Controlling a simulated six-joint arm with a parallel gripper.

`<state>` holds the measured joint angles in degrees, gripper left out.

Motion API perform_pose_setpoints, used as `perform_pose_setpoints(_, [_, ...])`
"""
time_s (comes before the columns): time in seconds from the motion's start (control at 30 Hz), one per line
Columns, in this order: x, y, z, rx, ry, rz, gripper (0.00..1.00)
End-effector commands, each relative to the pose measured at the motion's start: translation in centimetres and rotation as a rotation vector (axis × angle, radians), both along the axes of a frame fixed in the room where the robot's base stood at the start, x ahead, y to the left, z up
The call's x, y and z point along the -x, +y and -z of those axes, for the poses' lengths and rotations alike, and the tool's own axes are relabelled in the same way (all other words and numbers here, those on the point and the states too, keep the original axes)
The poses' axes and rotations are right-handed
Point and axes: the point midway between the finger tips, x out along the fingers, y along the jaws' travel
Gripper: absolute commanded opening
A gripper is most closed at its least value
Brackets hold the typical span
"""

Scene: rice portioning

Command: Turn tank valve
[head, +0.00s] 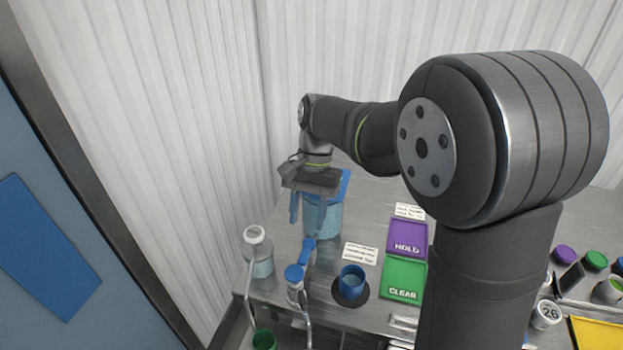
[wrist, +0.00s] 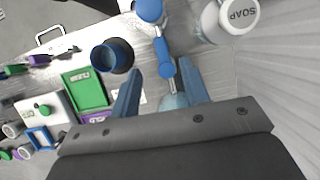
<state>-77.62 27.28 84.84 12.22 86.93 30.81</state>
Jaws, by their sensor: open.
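The water tank (head: 322,218), pale blue and translucent with a blue lid, stands at the table's back left corner. The blue valve lever (head: 306,252) is on its front, above a blue round cap (head: 294,273). My gripper (head: 304,218) points down at the tank and hides part of its top. In the wrist view my gripper (wrist: 160,68) is open, with its two blue fingers spread. The valve lever (wrist: 163,58) shows in the gap between and just beyond the fingertips. I cannot tell whether a finger touches it. The tank is mostly hidden behind the gripper body there.
A white-capped soap bottle (head: 257,250) stands left of the valve. A blue cup (head: 352,281) sits on a black disc to the right. A purple HOLD panel (head: 407,237) and green CLEAR panel (head: 404,280) lie further right. Corrugated walls are close behind and left.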

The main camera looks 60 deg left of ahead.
Motion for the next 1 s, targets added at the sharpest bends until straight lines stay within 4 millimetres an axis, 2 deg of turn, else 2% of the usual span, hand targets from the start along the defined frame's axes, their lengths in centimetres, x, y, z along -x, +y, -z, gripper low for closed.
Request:
perform_pose_setpoints(0.03, [-0.4, 0.5, -1.2, -0.004, -0.001, 0.002, 0.42])
perform_pose_setpoints(0.2, [-1.4, 1.4, -4.6, -0.003, 0.0, 0.001, 0.42])
perform_pose_setpoints(0.4, [-2.1, 2.1, -7.1, -0.001, 0.001, 0.0, 0.42])
perform_pose_setpoints(0.6, [-2.3, 2.2, -7.8, 0.001, 0.001, 0.0, 0.42])
perform_pose_setpoints(1.0, [-2.3, 2.2, -7.7, 0.001, 0.001, 0.0, 0.42])
